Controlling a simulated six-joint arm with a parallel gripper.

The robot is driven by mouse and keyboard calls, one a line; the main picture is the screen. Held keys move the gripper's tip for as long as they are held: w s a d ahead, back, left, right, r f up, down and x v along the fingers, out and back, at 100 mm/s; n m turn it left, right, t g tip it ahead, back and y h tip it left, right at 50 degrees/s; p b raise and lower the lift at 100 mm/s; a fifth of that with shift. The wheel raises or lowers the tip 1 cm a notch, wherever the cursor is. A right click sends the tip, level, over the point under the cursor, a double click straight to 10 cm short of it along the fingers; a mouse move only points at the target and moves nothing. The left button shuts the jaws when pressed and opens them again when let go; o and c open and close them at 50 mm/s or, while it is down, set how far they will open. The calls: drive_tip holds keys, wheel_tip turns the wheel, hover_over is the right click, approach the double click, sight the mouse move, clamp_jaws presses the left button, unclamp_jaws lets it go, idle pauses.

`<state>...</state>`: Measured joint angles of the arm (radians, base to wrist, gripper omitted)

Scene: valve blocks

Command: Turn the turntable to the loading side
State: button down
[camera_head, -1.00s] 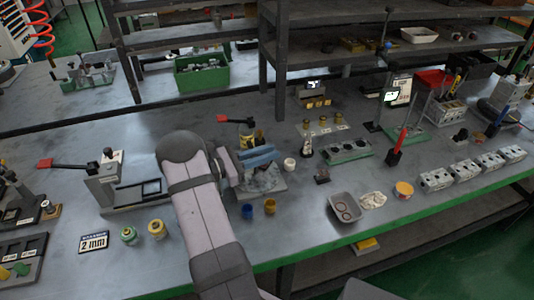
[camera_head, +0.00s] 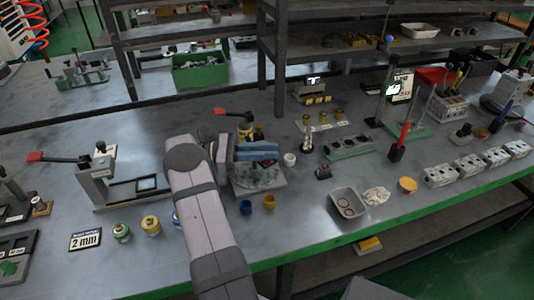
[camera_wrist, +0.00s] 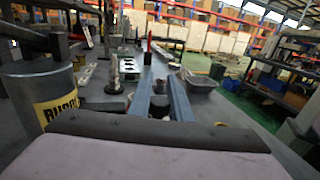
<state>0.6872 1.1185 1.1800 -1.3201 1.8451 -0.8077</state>
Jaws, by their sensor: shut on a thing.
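The turntable (camera_head: 262,181) is a grey round plate on a flat square base, near the middle of the bench in the head view. My gripper (camera_head: 258,151) reaches over it from the left, its two blue fingers low above the plate and nearly level. In the wrist view the fingers (camera_wrist: 161,104) run forward side by side with a narrow gap. A small dark part sits between them, and they are closed on it; it looks like part of the turntable. My gripper and arm hide much of the plate's left side.
A labelled cylinder (camera_wrist: 45,92) stands close left of my gripper, near a red-handled lever (camera_head: 222,112). A white cup (camera_head: 289,159) is to the right, and a grey tray (camera_head: 349,204) farther right.

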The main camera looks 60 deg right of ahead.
drive_tip(key=c, duration=1.9)
unclamp_jaws()
drive_tip(key=shift+w, duration=0.1)
drive_tip(key=shift+w+a, duration=0.35)
drive_tip(key=shift+w, duration=0.2)
drive_tip(key=b, duration=0.2)
hover_over(243, 169)
drive_tip(key=shift+d, duration=0.1)
